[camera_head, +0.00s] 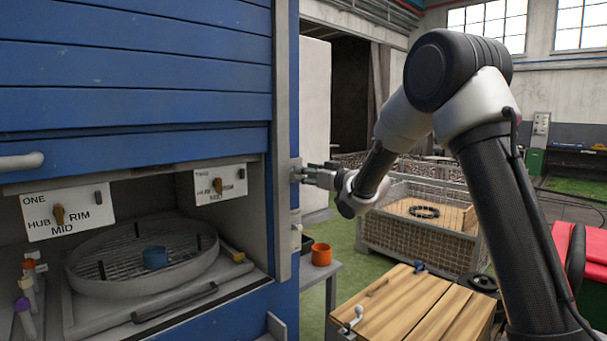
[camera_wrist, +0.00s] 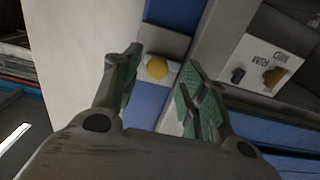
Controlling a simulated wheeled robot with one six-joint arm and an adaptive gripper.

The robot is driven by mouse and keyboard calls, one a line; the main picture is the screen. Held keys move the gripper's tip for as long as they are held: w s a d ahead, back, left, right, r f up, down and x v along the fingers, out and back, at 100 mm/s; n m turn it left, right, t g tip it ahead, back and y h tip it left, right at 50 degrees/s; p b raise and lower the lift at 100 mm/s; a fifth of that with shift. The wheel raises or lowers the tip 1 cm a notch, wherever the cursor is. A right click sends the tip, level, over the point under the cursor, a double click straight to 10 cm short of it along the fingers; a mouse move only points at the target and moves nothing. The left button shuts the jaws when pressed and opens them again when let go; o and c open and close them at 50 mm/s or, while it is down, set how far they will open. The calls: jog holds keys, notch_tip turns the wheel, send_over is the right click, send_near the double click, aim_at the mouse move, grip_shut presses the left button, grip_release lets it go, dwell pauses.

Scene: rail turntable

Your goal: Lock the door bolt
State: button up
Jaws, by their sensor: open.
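The blue cabinet (camera_head: 285,60) stands at the left with its slatted blue shutter (camera_head: 130,90) raised above an open bay. My gripper (camera_head: 303,172) is at the cabinet's right-hand post, beside a small grey fitting. In the wrist view my gripper (camera_wrist: 162,78) is open, with the knob showing between its green-padded fingers. I cannot tell whether either finger touches it. In the head view my gripper hides the knob.
The bay holds a round mesh turntable (camera_head: 90,280) with a blue cup (camera_head: 155,257) and two dial panels (camera_head: 68,212). A small table with an orange pot (camera_head: 321,254), a wooden-topped box (camera_head: 420,305) and a mesh crate (camera_head: 410,240) stand right of the cabinet.

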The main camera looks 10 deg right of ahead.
jog(key=v, duration=1)
jog(key=shift+s, duration=0.15)
jog(key=s+d+f+m+g+h, duration=0.1)
jog(key=d+f+g+h, duration=0.1)
jog(key=d+f+h, duration=0.35)
jog(key=s+d+f+m+g+h, duration=0.1)
jog(key=d+f+g+h, duration=0.15)
jog(key=f, duration=0.55)
jog(key=s+d+f+m+g+h, duration=0.2)
jog(key=s+d+g, duration=0.1)
jog(key=s+d, duration=0.55)
jog(key=s+r+m+g, duration=0.1)
jog(key=s+r, duration=0.2)
jog(key=s, duration=0.7)
jog(key=s+d+r+m, duration=0.1)
jog(key=s+r, duration=0.2)
jog(key=s, duration=0.8)
jog(key=s+d+r+m+g, duration=0.1)
jog(key=s+r, duration=0.2)
jog(key=s, duration=0.7)
jog(key=shift+s+r+g+h, duration=0.2)
jog(key=shift+g+h, duration=0.1)
jog(key=shift+g, duration=0.05)
